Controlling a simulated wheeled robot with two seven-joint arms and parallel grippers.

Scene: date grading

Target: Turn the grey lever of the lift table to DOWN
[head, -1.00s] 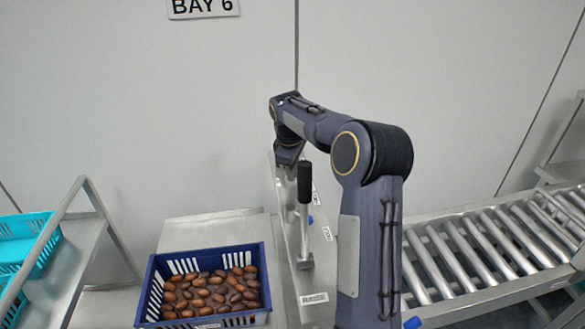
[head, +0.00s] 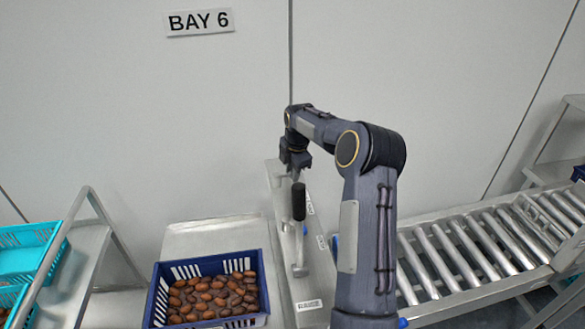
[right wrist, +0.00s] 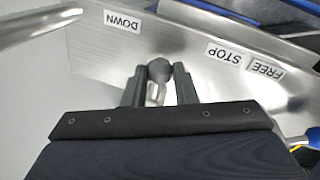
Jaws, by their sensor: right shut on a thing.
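My right gripper (head: 296,168) is at the lift table's panel (head: 308,290), behind a black-handled lever in the head view. In the right wrist view my right gripper (right wrist: 159,80) is shut on the round dark grey knob of the grey lever (right wrist: 159,70), one finger on each side. The lever's pale stem shows just below the knob. The upside-down DOWN label (right wrist: 122,21) is left of the knob; the STOP label (right wrist: 223,54) and FREE label (right wrist: 267,68) are to its right. In the head view the grey lever is mostly hidden. My left gripper is out of view.
The black-handled lever (head: 298,202) stands upright in front of my right gripper. A blue crate of dates (head: 154,300) sits left of the panel. A roller conveyor (head: 470,250) runs at the right. Turquoise crates (head: 30,250) stand at the far left.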

